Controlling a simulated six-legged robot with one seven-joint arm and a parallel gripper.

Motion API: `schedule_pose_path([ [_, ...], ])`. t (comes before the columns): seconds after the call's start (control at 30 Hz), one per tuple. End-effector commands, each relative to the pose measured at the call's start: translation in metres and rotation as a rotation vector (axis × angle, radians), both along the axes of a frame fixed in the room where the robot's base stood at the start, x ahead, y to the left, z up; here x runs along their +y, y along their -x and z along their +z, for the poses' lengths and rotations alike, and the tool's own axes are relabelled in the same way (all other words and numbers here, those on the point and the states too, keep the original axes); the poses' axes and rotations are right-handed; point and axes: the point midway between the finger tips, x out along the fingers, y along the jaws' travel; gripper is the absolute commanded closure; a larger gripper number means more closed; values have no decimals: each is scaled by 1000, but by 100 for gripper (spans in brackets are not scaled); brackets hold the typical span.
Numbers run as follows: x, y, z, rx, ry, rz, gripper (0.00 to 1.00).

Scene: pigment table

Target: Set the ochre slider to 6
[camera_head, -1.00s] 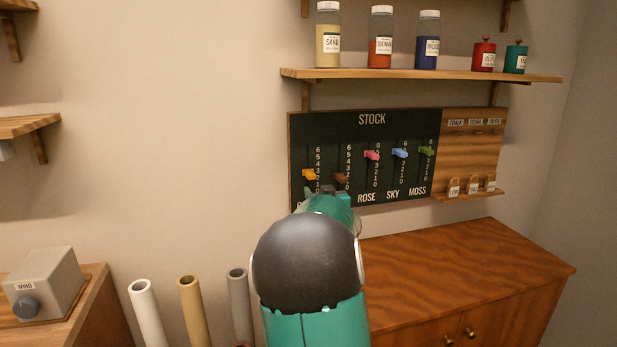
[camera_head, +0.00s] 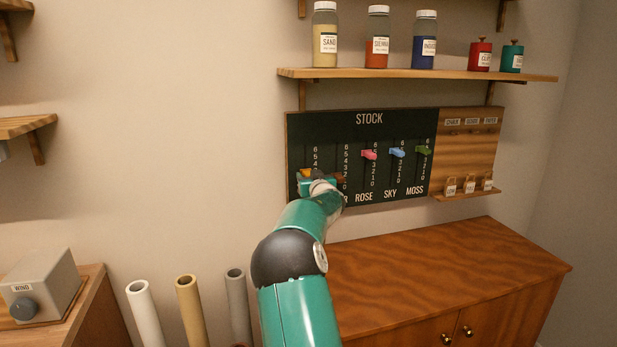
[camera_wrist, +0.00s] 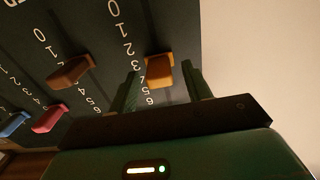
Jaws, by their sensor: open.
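The ochre slider (camera_head: 305,172) is an orange-yellow knob on the leftmost scale of the dark STOCK board (camera_head: 370,135). In the wrist view, which is upside down, the ochre slider (camera_wrist: 160,70) stands near the middle of its scale, close to the 3; I cannot read its exact setting. My gripper (camera_wrist: 162,72) is open, with one green finger on each side of the slider. I cannot tell whether either finger touches it. In the head view my gripper (camera_head: 318,180) is at the board's lower left, and my arm hides the ochre name.
A brown slider (camera_wrist: 72,70) is beside the ochre one, partly hidden in the head view. Pink (camera_head: 369,154), blue (camera_head: 397,151) and green (camera_head: 424,150) sliders are further right. A shelf (camera_head: 420,74) with jars is above; a wooden cabinet (camera_head: 450,270) stands below.

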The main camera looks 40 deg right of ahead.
Motion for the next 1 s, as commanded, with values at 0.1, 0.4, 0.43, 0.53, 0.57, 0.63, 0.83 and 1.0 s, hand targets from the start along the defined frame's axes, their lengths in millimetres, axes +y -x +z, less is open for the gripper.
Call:
schedule_pose_path([
  [0.1, -5, -8, -1, 2, 1, 0, 51],
  [0.4, -6, -11, 0, 1, 0, 0, 51],
  [0.43, -6, -11, 0, 1, 0, 0, 51],
  [0.53, -6, -12, 0, 1, 0, 0, 69],
  [0.57, -6, -12, 0, 1, 0, 0, 74],
  [0.63, -6, -11, 0, 0, 0, 0, 88],
  [0.83, -6, -11, 1, 0, 0, 0, 100],
  [1.0, -6, -11, 25, -5, 1, 2, 100],
])
